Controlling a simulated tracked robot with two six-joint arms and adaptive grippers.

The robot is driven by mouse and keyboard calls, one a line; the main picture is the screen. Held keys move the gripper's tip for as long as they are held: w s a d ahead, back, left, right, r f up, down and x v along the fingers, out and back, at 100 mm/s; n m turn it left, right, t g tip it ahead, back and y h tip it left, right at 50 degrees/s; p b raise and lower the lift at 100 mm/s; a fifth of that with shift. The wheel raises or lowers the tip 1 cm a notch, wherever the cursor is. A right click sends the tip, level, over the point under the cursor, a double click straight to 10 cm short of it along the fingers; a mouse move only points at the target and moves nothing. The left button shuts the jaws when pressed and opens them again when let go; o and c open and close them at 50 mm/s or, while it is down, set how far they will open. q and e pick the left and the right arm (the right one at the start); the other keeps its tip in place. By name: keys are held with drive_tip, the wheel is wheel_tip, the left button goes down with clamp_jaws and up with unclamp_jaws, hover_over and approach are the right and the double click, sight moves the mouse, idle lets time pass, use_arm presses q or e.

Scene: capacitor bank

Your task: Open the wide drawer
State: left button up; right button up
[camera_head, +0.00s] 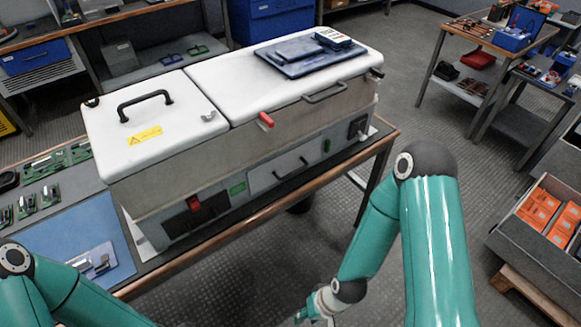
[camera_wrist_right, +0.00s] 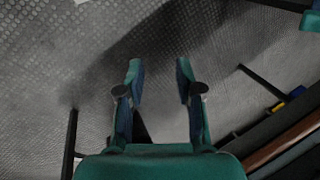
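The white-lidded capacitor cabinet (camera_head: 240,130) stands on the bench. A wide drawer (camera_head: 262,181) shows low on its front, with a dark bar handle (camera_head: 291,167). The drawer front looks flush with the cabinet, so it appears shut. My right gripper (camera_head: 316,308) is low at the bottom edge of the head view, well below and apart from the drawer, and partly cut off. In the right wrist view my right gripper (camera_wrist_right: 158,72) has its two fingers spread, with nothing between them but floor. My left arm enters at the bottom left; its gripper is out of view.
The bench edge (camera_head: 262,213) runs in front of the cabinet. A blue mat (camera_head: 75,240) and circuit boards lie to its left. A grey bin of orange boxes (camera_head: 540,208) stands at the right. The floor before the bench is open.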

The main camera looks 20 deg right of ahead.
drive_tip(key=n+t+y+b, duration=0.1)
drive_tip(key=n+t+b, duration=1.5)
drive_tip(key=n, duration=0.8)
approach(294, 172)
drive_tip(key=shift+g, duration=0.9)
drive_tip(key=x, duration=0.3)
drive_tip(key=b+x, duration=0.1)
drive_tip(key=x, duration=0.3)
drive_tip(key=r+x, duration=0.1)
drive_tip(key=x, duration=0.2)
drive_tip(key=shift+w+d+f+b, duration=0.1)
drive_tip(key=shift+w+d+b, duration=0.2)
drive_tip(key=shift+w, duration=0.15)
